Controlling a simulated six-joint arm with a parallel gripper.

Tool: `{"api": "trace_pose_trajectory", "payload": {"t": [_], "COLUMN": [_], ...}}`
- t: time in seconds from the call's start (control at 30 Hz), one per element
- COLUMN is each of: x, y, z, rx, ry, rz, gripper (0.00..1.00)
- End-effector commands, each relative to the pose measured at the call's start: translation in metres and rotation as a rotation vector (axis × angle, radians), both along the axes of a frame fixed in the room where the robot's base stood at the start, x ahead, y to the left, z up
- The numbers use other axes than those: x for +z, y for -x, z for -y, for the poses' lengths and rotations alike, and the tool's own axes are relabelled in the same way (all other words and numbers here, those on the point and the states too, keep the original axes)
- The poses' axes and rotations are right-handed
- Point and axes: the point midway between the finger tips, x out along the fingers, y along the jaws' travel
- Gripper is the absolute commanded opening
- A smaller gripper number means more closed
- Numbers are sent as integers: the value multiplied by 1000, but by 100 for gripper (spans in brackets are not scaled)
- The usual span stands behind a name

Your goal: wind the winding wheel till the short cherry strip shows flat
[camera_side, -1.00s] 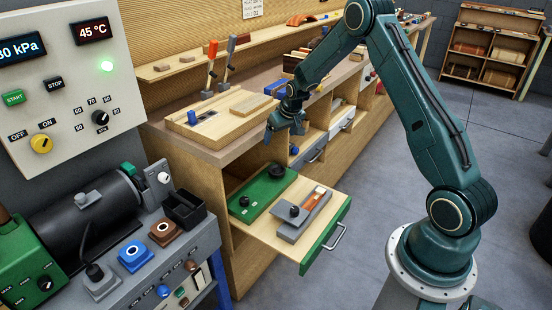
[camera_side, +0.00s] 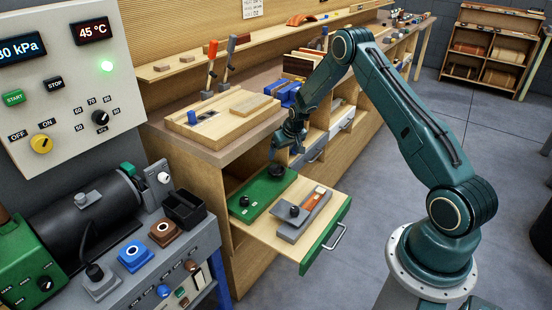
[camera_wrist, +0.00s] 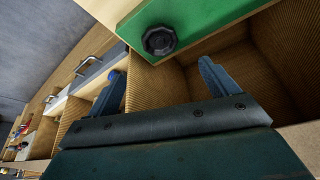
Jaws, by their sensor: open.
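A green board (camera_side: 262,192) lies in the pulled-out drawer, with a black knob-like wheel (camera_side: 277,171) at its far end and a smaller black knob (camera_side: 244,201) at its near end. One black wheel on the green board also shows in the wrist view (camera_wrist: 159,40). I cannot tell whether this strip is the cherry one. My gripper (camera_side: 285,152) is open and empty, a little above the far wheel; its fingers (camera_wrist: 165,88) point past it.
The drawer (camera_side: 277,244) stands out from the bench, its green front at the right. A wooden board (camera_side: 228,122) lies on the bench top above. The control panel (camera_side: 70,80) and a motor unit fill the left. Open floor lies to the right.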

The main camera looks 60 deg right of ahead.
Motion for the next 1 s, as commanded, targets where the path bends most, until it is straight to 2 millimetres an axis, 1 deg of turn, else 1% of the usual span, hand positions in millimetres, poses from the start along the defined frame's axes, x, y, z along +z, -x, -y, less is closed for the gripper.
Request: {"api": "trace_pose_trajectory", "payload": {"t": [0.7,1.0], "x": [-77,-102], "y": [-29,-39], "z": [12,16], "rx": [0,0], "ry": [-1,0], "rz": [-2,1], "gripper": [86,86]}}
